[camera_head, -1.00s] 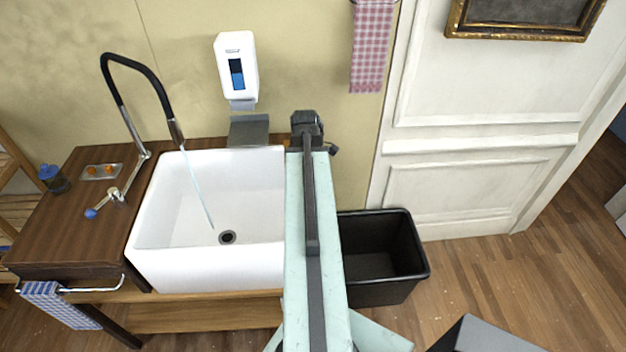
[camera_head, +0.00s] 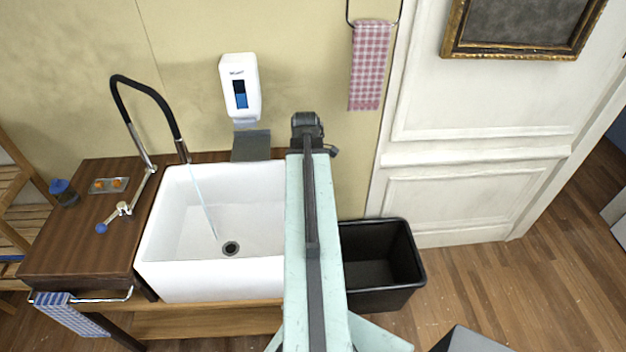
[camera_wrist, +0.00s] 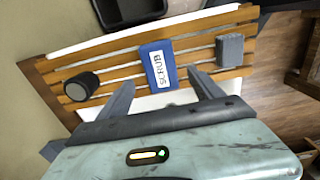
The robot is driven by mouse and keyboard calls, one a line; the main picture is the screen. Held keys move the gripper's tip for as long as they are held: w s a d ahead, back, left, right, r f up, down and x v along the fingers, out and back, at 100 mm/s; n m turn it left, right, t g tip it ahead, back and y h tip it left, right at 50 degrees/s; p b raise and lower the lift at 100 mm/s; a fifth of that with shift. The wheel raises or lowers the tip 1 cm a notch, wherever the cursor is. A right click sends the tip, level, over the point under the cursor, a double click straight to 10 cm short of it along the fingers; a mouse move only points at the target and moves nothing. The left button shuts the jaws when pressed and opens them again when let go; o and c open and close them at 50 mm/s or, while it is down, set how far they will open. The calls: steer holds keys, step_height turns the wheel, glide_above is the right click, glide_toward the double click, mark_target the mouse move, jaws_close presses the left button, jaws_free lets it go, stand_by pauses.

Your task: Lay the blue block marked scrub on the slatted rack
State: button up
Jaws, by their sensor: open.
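The blue block (camera_wrist: 154,60) with a white label reading SCRUB shows in the wrist view, across the slats of the wooden rack (camera_wrist: 107,73). It appears to rest on them. My gripper (camera_wrist: 161,77) is open, with one dark finger on each side of the block's near end and visible gaps to it. A black cylinder (camera_wrist: 80,87) is on the rack to the left and a grey block (camera_wrist: 230,50) to the right. In the head view my arm hides the rack, the blue block and my fingers.
The white sink (camera_head: 165,250) has water running from the black-hosed tap (camera_head: 150,90). A black bin (camera_head: 385,290) stands right of it. A soap dispenser (camera_head: 240,88) and a checked towel (camera_head: 369,65) hang on the wall. Open floor (camera_head: 490,290) lies at the right.

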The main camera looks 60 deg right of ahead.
step_height(320, 180, up, 6)
steer(key=p, duration=0.4)
steer(key=shift+f, duration=0.15)
steer(key=shift+f, duration=0.1)
